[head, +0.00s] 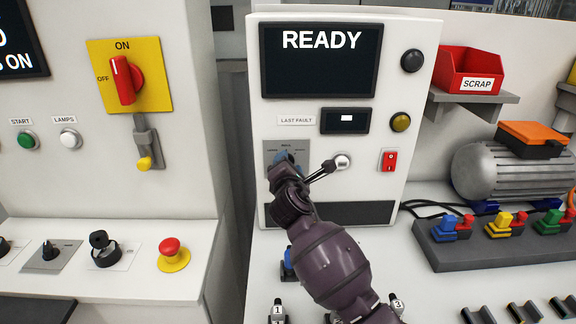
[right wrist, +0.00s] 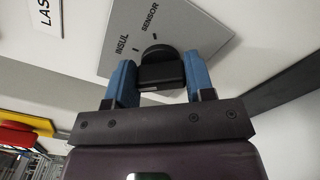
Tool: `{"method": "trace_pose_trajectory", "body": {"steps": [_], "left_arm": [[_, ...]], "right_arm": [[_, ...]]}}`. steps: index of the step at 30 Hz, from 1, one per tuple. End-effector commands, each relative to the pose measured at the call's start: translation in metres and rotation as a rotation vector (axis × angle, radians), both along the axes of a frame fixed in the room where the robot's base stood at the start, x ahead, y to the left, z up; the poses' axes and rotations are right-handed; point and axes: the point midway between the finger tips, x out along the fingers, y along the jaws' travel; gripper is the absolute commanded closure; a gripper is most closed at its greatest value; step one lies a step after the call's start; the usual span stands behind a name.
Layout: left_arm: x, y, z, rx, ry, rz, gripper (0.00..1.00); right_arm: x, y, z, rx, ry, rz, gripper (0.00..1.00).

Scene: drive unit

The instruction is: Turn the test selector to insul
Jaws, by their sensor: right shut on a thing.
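The test selector is a black knob (right wrist: 158,54) on a grey plate (right wrist: 185,22), shown in the right wrist view. The word INSUL is printed on the plate to the left of the knob and SENSOR above it. My right gripper (right wrist: 156,80) has its blue fingers on both sides of the knob and is shut on it. In the head view the right gripper (head: 284,161) covers most of the knob, with the selector plate (head: 270,148) behind it on the white tester cabinet. The knob's pointer mark is hidden, so I cannot tell its exact setting. My left gripper is not in view.
The cabinet screen (head: 320,58) reads READY. A silver ball-ended lever (head: 342,161) sits close to the right of my gripper, and a red rocker switch (head: 390,160) is farther right. A red SCRAP bin (head: 468,70) and a motor (head: 510,170) stand at the right.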

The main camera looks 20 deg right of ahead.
Motion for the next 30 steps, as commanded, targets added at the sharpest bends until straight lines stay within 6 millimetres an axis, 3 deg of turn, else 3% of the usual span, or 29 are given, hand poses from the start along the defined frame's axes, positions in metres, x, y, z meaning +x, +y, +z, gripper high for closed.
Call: {"method": "trace_pose_trajectory", "body": {"steps": [18, 30], "left_arm": [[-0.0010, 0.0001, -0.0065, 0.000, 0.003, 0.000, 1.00], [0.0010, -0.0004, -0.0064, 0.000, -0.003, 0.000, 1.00]], "right_arm": [[-0.0005, -0.0008, -0.0036, 0.496, -0.141, -0.001, 0.75], [-0.0005, -0.0010, -0.0042, 0.643, -0.183, 0.000, 0.75]]}}
